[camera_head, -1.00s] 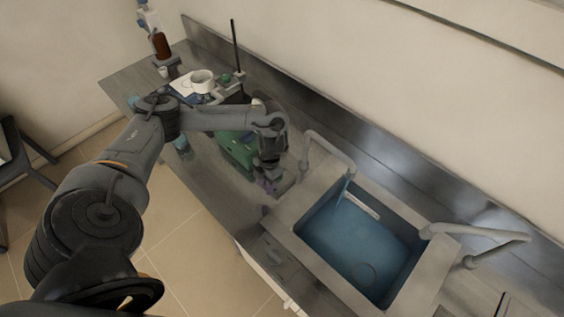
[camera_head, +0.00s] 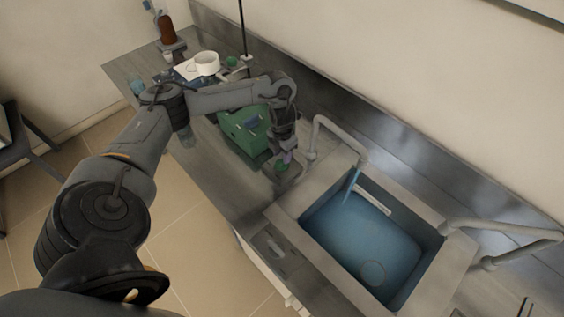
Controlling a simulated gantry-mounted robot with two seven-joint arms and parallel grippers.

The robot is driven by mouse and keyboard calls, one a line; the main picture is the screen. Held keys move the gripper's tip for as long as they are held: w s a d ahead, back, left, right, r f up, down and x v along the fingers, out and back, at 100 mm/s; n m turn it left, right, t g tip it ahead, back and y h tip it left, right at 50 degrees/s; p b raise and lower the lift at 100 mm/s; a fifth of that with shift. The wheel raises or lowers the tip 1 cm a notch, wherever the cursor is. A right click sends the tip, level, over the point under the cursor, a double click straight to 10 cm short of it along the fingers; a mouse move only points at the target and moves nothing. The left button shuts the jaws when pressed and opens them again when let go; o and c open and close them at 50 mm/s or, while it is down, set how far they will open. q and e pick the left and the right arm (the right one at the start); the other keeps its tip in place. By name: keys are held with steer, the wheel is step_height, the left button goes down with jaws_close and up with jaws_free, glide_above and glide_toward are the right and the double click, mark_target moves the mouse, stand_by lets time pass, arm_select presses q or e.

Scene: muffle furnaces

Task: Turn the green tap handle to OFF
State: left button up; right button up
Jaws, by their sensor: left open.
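The left tap (camera_head: 340,135) is a grey curved spout at the sink's far left edge. A blue stream (camera_head: 352,182) runs from its end into the sink (camera_head: 277,216). My left gripper (camera_head: 283,168) points down just left of this tap's base, with its fingers open. A small green patch (camera_head: 281,167) shows at the fingertips. It may be the green tap handle, but it is partly hidden and I cannot tell whether the fingers touch it or which way it is turned. My right gripper is out of view.
A green box (camera_head: 240,129) stands on the counter behind my left forearm. A second tap (camera_head: 505,229) stands at the sink's right side.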

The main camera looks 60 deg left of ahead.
mark_target(282, 161)
arm_select(q)
steer(key=shift+f, duration=1.6)
jaws_close()
